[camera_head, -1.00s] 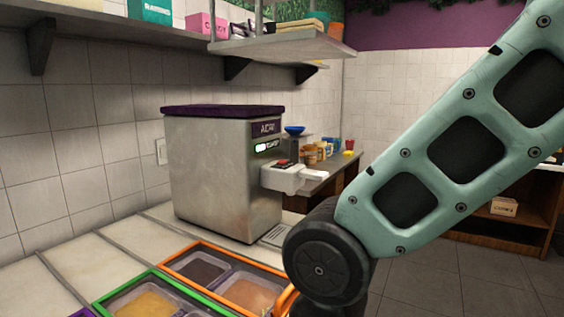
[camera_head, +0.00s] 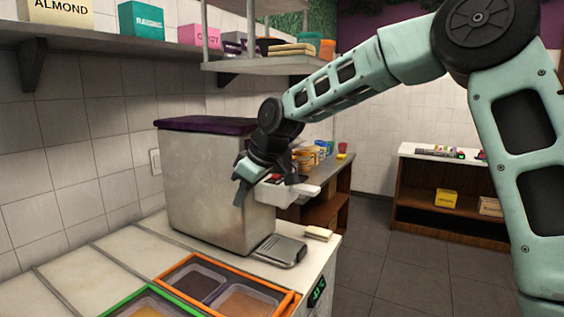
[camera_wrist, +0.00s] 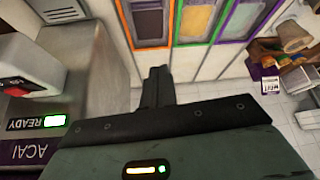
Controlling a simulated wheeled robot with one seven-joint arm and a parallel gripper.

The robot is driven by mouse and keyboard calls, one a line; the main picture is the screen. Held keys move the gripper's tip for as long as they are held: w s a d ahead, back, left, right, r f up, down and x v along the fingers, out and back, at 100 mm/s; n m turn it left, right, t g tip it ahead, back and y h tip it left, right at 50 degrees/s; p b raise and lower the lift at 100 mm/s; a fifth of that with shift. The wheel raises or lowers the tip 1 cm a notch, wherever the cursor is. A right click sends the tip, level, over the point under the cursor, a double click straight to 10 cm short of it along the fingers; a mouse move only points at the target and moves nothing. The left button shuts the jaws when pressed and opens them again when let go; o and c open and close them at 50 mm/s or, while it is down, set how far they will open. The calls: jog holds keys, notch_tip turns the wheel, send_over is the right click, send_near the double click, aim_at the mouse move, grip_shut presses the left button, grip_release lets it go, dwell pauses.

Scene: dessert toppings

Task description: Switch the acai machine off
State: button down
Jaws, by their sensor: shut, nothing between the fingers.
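The acai machine (camera_head: 195,185) is a grey metal box with a purple lid, standing on the counter. Its white dispenser head (camera_head: 295,192) juts from the front, partly behind my gripper. In the wrist view the machine (camera_wrist: 95,75) fills the left side, with an ACAI label and a READY display (camera_wrist: 35,122) lit green. A red part (camera_wrist: 15,86) on the dispenser shows at the left edge there. My gripper (camera_head: 241,195) hangs in front of the machine, pointing down, shut and empty. In the wrist view its fingers (camera_wrist: 157,85) are together, to the right of the machine.
Topping trays in an orange frame (camera_head: 225,296) and a green frame sit on the front of the counter. A metal drip tray (camera_head: 280,250) lies below the dispenser. A shelf (camera_head: 275,60) hangs above. Low wooden shelving (camera_head: 450,215) stands at the back right across open floor.

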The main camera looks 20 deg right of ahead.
jog(key=w+d+r+t, duration=0.1)
jog(key=w+d+r, duration=0.2)
jog(key=d, duration=0.4)
jog(key=w+d+r+t+p, duration=0.1)
jog(key=w+d+r, duration=0.2)
jog(key=w+d, duration=0.3)
jog(key=w+d+r+m+t+p, duration=0.1)
jog(key=w+d+r+t, duration=0.1)
jog(key=d, duration=0.7)
jog(key=shift+w+r, duration=0.75)
jog(key=shift+w, duration=0.45)
jog(key=p, duration=0.4)
send_over(276, 175)
jog(key=s, duration=0.3)
jog(key=f, duration=0.6)
jog(key=shift+w+d+f, duration=0.1)
jog(key=shift+d+f, duration=0.2)
jog(key=f, duration=0.1)
jog(key=f+p, duration=0.1)
jog(key=f, duration=0.1)
jog(key=shift+w+d+f+p, duration=0.15)
jog(key=shift+w+d+p, duration=0.05)
jog(key=shift+d+p, duration=0.15)
jog(key=shift+f, duration=0.55)
jog(key=shift+w, duration=0.1)
